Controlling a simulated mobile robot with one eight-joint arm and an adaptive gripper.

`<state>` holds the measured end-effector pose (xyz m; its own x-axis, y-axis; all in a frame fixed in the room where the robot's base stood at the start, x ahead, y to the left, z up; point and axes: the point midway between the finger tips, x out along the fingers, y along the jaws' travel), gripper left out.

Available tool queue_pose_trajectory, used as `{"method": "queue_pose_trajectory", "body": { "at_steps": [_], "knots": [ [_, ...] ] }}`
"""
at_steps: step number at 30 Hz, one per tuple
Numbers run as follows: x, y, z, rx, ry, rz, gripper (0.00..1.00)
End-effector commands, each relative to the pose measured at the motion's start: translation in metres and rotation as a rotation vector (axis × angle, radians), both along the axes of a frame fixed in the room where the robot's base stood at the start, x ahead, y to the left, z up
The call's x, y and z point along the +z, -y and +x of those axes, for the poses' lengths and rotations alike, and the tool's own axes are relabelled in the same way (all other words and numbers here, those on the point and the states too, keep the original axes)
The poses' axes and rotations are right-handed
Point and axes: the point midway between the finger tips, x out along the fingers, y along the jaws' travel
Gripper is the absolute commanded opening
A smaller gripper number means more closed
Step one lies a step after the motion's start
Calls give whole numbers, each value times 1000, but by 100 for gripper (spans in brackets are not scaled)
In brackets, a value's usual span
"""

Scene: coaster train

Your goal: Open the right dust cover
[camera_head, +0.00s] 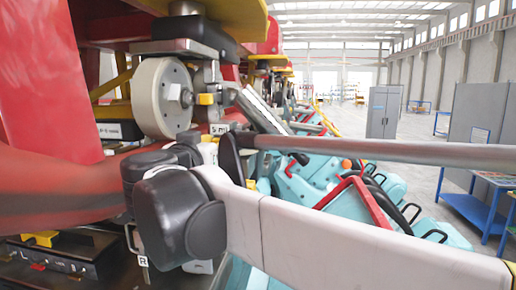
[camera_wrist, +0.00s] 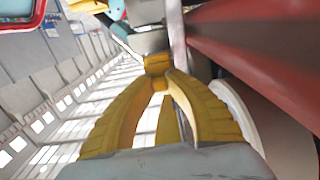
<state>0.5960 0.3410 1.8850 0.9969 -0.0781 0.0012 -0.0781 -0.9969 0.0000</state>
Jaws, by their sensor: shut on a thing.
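My gripper (camera_wrist: 157,66) shows in the wrist view, its yellow ridged fingers closed together at the tips. I cannot tell for certain whether this part belongs to the right dust cover. In the head view my black wrist joint hides much of the area below the pale wheel (camera_head: 160,97), and I cannot clearly make out the fingers there. No cover can be named with certainty in the head view.
A red beam (camera_wrist: 262,50) runs close along the right of my gripper in the wrist view. A red body (camera_head: 40,80) fills the head view's left side. Turquoise seats (camera_head: 385,190) stretch away beyond my arm. A blue table (camera_head: 470,208) and grey cabinets (camera_head: 383,112) stand at the right.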

Motion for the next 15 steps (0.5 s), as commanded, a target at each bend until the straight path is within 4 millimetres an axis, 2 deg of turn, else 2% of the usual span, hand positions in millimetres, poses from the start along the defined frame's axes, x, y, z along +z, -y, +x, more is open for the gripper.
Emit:
{"method": "queue_pose_trajectory", "body": {
  "at_steps": [15],
  "knots": [
    [-9,0,-5,0,-1,1,0]
  ]
}}
